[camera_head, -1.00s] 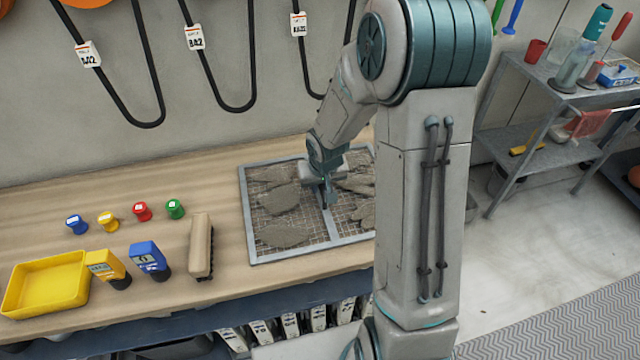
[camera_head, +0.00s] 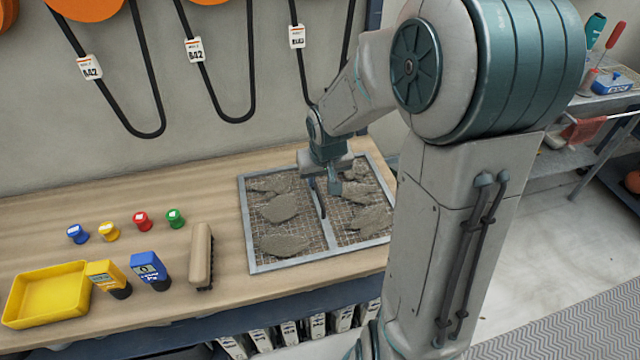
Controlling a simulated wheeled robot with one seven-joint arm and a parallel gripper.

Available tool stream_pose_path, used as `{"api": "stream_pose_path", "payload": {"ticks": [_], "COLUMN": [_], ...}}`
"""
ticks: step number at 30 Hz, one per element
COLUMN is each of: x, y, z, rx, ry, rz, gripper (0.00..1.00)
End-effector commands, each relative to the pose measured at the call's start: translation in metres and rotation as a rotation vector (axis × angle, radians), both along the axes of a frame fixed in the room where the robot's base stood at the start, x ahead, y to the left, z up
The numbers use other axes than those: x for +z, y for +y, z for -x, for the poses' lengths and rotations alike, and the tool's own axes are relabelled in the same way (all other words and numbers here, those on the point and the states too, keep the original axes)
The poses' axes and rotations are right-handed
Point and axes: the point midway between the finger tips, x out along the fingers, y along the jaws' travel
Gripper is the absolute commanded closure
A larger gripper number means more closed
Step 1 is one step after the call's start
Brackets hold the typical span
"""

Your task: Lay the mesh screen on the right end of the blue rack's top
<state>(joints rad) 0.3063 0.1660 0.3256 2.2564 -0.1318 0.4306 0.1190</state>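The mesh screen (camera_head: 284,266) is a grey-framed rectangle with a middle bar and several grey-brown matted patches on its mesh. It lies flat on the wooden bench, right of the brush. My gripper (camera_head: 328,190) points down over the middle bar. Its fingers are small and partly merge with the bar, so I cannot tell whether they touch it or how wide they stand. My arm stands in front of the screen's right side. I cannot pick out the blue rack for certain in this view.
On the bench (camera_head: 120,195) are a yellow tray (camera_head: 50,299), yellow and blue meters (camera_head: 150,268), a brush (camera_head: 201,252) and several coloured caps. Black belts hang on the wall behind. White labelled items stand below the front edge. A grey shelf stands at right.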

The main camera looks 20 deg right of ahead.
Motion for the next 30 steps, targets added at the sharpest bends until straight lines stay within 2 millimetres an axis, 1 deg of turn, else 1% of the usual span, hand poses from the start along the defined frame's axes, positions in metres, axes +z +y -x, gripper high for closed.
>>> {"api": "stream_pose_path", "payload": {"ticks": [1, 3, 9, 11, 13, 17, 21, 24, 27, 30], "x": [0.008, 0.015, 0.028, 0.034, 0.044, 0.07, 0.094, 0.106, 0.112, 0.116], "y": [-0.001, -0.001, 0.0, 0.0, 0.0, 0.0, 0.0, 0.0, 0.001, 0.002], "z": [0.001, 0.004, 0.01, 0.016, 0.027, 0.061, 0.107, 0.137, 0.162, 0.179], "rx": [-0.001, -0.002, 0.0, 0.002, 0.003, 0.001, -0.002, -0.002, 0.001, 0.006], "ry": [-0.003, -0.003, -0.001, -0.001, -0.002, -0.001, 0.0, 0.0, 0.002, 0.003], "rz": [0.002, 0.002, 0.004, 0.012, 0.026, 0.053, 0.061, 0.048, 0.031, 0.015], "gripper": [0.68, 0.68, 0.68, 0.68, 0.68, 0.68, 0.68, 0.68, 0.68, 0.68]}}
